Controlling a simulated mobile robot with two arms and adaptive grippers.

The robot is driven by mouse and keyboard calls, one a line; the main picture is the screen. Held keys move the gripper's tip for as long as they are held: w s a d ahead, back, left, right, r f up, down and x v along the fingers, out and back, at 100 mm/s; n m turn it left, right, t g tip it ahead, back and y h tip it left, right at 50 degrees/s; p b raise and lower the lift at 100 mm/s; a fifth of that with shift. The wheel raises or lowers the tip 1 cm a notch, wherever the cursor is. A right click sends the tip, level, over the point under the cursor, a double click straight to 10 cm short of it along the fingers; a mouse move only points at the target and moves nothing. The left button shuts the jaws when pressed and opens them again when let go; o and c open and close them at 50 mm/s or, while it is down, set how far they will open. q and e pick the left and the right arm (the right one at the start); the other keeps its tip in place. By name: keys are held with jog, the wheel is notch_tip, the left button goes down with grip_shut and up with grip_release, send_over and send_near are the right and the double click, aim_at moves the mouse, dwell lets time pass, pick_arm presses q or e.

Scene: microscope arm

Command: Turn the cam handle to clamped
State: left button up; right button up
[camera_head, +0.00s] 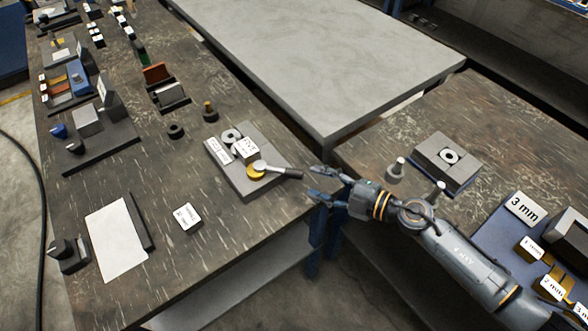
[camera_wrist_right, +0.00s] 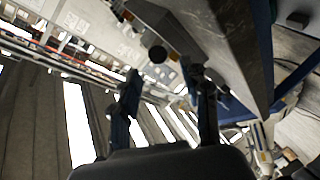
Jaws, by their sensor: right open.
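The cam handle (camera_head: 283,171) is a grey lever with a dark grip. It runs right from a yellow round cam (camera_head: 256,172) on a grey fixture plate (camera_head: 228,174) near the table's right edge. Labelled blocks and a pale ring sit on the plate behind the cam. My right gripper (camera_head: 318,183) is open and empty, just right of the handle's end, with a small gap between them. In the right wrist view my two fingers (camera_wrist_right: 166,105) stand apart with nothing between them. My left gripper is in neither view.
A labelled block (camera_head: 187,216) and a white sheet (camera_head: 117,238) lie at the table's front. A grey block with a ring (camera_head: 446,160) and small posts stand on the right table. A gap separates the two tables beneath my right gripper.

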aim_at(294, 174)
jog(key=x, duration=0.7)
jog(key=shift+w, duration=0.1)
jog(key=shift+w+a+f, duration=0.15)
jog(key=shift+w+a, duration=0.05)
jog(key=shift+a, duration=0.05)
jog(key=shift+c, duration=0.7)
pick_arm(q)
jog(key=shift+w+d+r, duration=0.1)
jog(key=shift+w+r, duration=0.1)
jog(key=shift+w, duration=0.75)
pick_arm(e)
grip_shut()
